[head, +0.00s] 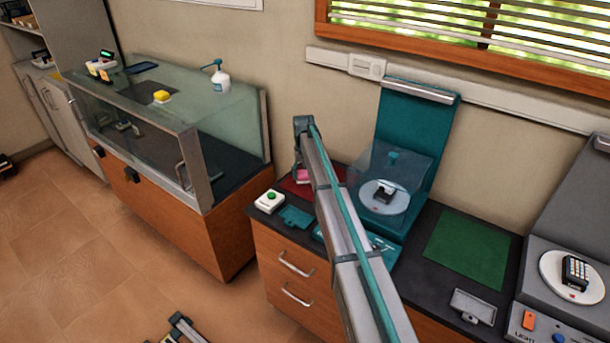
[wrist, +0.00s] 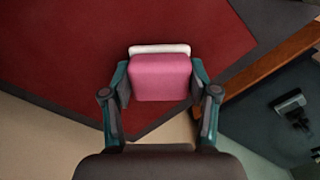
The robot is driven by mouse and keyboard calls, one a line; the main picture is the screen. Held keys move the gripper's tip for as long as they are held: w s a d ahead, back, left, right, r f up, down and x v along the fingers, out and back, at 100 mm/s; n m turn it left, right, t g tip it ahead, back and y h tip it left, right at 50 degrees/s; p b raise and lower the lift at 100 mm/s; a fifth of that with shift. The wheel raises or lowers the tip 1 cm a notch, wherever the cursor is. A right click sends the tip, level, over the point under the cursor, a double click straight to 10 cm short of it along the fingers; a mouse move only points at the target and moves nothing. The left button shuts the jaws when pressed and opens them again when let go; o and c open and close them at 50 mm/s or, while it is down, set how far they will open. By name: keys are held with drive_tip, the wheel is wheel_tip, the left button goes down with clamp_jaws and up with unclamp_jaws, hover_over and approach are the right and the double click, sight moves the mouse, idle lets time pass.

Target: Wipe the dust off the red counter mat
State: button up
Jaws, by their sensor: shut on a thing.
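The red counter mat (head: 296,188) lies on the dark counter, partly hidden behind my arm in the head view. It fills much of the upper left of the wrist view (wrist: 60,50), and I cannot make out dust on it. My gripper (wrist: 160,82) is shut on a pink sponge (wrist: 160,76) with a white layer on its far edge. The fingers press on its left and right sides. In the head view the sponge (head: 303,175) shows small beside my arm, over the mat. I cannot tell whether it touches the mat.
A teal display stand (head: 418,130) with a clear cover stands right of the mat. A white box with a green button (head: 270,201) sits at the counter's front left. A green mat (head: 468,247) lies farther right. A glass case (head: 160,130) stands left, across a gap.

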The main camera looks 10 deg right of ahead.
drive_tip(key=shift+w+a+r, duration=0.2)
drive_tip(key=shift+a+r, duration=0.05)
drive_tip(key=r, duration=0.1)
drive_tip(key=r+p, duration=0.1)
drive_tip(key=r, duration=0.1)
drive_tip(key=shift+s+d+r, duration=0.2)
drive_tip(key=shift+r+p, duration=1.15)
drive_tip(key=shift+r, duration=0.9)
